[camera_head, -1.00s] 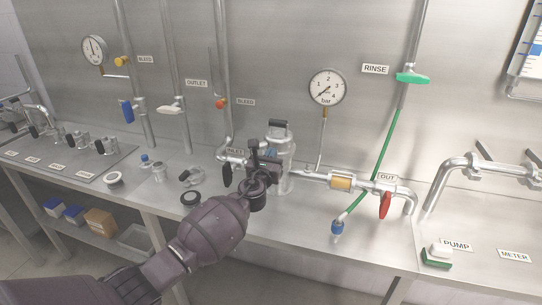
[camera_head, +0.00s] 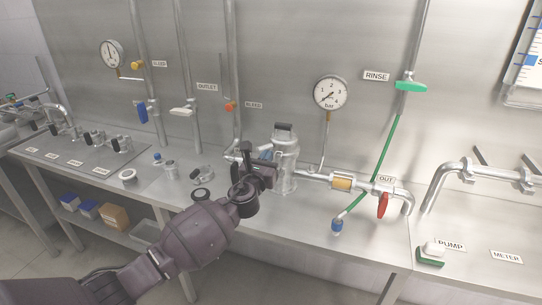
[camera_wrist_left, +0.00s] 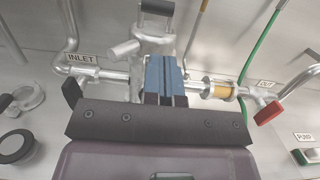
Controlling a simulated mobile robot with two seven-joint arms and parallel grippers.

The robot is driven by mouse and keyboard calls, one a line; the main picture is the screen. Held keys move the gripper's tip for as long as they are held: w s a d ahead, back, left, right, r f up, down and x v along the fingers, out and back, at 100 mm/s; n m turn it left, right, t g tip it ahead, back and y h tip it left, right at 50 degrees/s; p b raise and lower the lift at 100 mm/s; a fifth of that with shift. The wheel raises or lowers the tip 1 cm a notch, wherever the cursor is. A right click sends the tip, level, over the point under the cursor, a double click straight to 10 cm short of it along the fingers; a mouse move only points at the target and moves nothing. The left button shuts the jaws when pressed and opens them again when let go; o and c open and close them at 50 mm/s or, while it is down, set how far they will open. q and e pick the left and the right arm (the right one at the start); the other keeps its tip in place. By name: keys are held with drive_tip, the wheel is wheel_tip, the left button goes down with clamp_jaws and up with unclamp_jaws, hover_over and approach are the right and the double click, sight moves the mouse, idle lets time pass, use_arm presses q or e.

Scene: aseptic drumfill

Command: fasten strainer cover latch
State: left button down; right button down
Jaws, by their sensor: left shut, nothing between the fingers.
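The strainer (camera_head: 287,172) is an upright steel vessel in the pipe line on the bench, with a black handle (camera_head: 283,127) on its cover. In the left wrist view, the strainer (camera_wrist_left: 155,46) stands just beyond my fingers, and a short grey stub (camera_wrist_left: 123,50) sticks out to its left. I cannot make out the latch for certain. My left gripper (camera_head: 267,153) is in front of the strainer, at its left side. Its blue fingers (camera_wrist_left: 165,72) are together with nothing between them, and they hide the lower strainer. My right gripper is out of view.
A red-handled valve (camera_head: 382,205) and a green hose (camera_head: 376,160) are to the right. A pressure gauge (camera_head: 331,93) is on the wall behind. Small fittings, including a black-and-white ring (camera_head: 201,195), lie on the bench to the left. The front bench right of my arm is clear.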

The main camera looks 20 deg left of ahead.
use_arm(q)
drive_tip(key=s+r, duration=0.2)
drive_tip(key=shift+s+r+p, duration=0.25)
drive_tip(key=shift+s+p, duration=0.15)
idle(0.3)
drive_tip(key=s+a+f+n+g, duration=0.2)
drive_tip(key=s+f+n, duration=0.7)
drive_tip(key=s+n, duration=0.2)
drive_tip(key=s+a+f+n+g+b, duration=0.1)
drive_tip(key=s+a+f+n+g, duration=0.1)
drive_tip(key=s+f+n, duration=0.8)
drive_tip(key=s+a+f+n+g+b, duration=0.1)
drive_tip(key=s+a+f+n+g, duration=0.1)
drive_tip(key=s+f+n, duration=0.7)
drive_tip(key=s+n+g, duration=0.1)
drive_tip(key=s+n, duration=0.4)
drive_tip(key=s, duration=0.2)
drive_tip(key=shift+f+g+y, duration=0.15)
drive_tip(key=shift+g+y, duration=0.25)
